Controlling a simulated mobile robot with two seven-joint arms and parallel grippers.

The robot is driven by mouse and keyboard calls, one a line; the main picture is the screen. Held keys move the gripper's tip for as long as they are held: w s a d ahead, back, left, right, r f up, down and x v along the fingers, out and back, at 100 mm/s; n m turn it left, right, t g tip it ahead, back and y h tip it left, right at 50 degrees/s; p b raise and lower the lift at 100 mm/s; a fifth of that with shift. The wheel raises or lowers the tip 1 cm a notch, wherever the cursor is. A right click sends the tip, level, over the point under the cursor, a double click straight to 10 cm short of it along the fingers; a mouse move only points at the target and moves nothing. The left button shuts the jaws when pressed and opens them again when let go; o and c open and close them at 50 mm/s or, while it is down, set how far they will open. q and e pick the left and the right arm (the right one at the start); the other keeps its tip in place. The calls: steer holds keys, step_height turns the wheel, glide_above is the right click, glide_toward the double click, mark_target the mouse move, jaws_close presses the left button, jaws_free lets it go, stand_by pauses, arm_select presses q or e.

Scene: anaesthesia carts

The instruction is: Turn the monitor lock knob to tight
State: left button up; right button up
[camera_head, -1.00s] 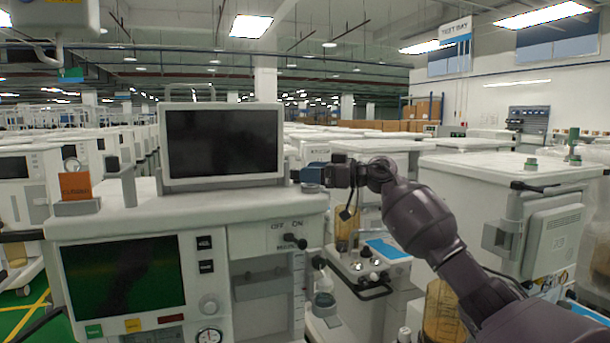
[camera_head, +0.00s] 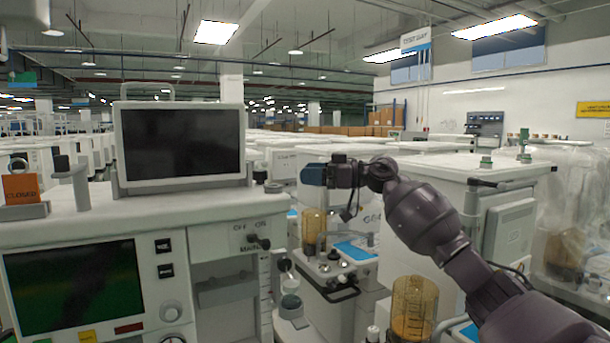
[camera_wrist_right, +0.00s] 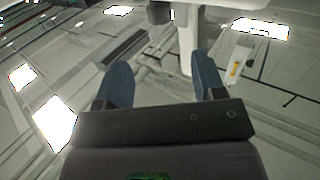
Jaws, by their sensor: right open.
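The monitor (camera_head: 180,143), with a dark screen, stands upright on top of the near anaesthesia cart (camera_head: 150,215). In the right wrist view, my right gripper (camera_wrist_right: 162,80) is open with nothing held; a pale post stands beyond the fingers. My left gripper is not in view.
A dark switch lever (camera_head: 258,241) is on the cart's front. Another white cart (camera_head: 455,180) stands behind my right arm. A lower unit with an amber canister (camera_head: 313,228) is below the gripper.

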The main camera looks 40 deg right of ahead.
mark_target(260, 177)
steer(key=w+a+n+g+y+p, duration=0.1)
steer(key=w+a, duration=0.1)
steer(key=w, duration=0.1)
steer(key=w+a+n+g+y, duration=0.1)
steer(key=w+a, duration=0.1)
steer(key=w+a+n+g+y+p, duration=0.1)
steer(key=w+a+g, duration=0.1)
steer(key=w+a, duration=0.1)
steer(key=shift+w+r+n+p, duration=0.15)
steer(key=shift+w+n+p, duration=0.15)
stand_by(1.0)
steer(key=c, duration=0.9)
